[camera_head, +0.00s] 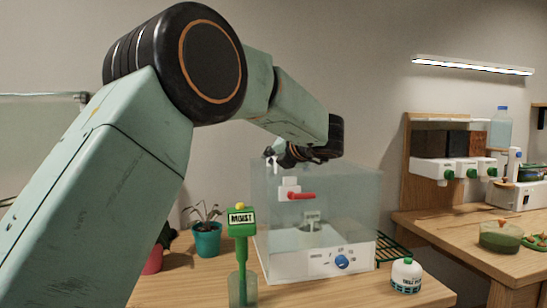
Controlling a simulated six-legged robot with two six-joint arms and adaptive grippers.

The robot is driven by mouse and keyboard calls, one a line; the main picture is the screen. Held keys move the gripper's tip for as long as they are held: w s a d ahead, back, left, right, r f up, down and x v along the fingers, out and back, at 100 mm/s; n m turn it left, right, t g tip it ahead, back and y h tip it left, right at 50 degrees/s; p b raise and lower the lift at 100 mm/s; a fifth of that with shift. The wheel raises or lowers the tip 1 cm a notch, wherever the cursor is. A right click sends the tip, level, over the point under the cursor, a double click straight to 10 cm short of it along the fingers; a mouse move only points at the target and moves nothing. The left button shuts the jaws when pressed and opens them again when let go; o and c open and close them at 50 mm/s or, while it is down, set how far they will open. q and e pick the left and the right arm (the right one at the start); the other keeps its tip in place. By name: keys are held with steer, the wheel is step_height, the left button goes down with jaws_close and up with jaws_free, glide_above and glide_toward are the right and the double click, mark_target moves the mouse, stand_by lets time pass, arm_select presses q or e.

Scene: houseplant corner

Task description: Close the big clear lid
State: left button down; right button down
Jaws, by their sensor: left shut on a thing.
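The big clear lid (346,200) is a tall see-through box over a white base (310,265) with a blue knob (341,262), standing on the wooden table. A white bracket with a red handle (301,196) shows on its front side. The lid looks nearly level; I cannot tell whether its lower rim meets the base all round. My left gripper (272,161) is at the lid's upper left edge, shut on it; its fingertips are small and partly dark. A small grey-green item (312,219) shows through the clear wall. My right gripper is out of view.
A green moisture meter (241,222) stands in front left of the box, a potted plant (207,240) behind it. A white bottle (406,275) stands at front right. The right counter holds a green bowl (500,236) and a dispenser (455,168).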

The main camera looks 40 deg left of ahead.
arm_select(q)
steer(key=shift+f, duration=0.3)
steer(key=c, duration=1.7)
jaws_free()
steer(key=shift+a, duration=0.2)
steer(key=shift+d, duration=0.15)
steer(key=shift+s+d+r, duration=0.1)
steer(key=shift+d, duration=0.1)
steer(key=v, duration=1.1)
steer(key=shift+s+d, duration=0.15)
steer(key=shift+s, duration=0.05)
steer(key=shift+r, duration=0.1)
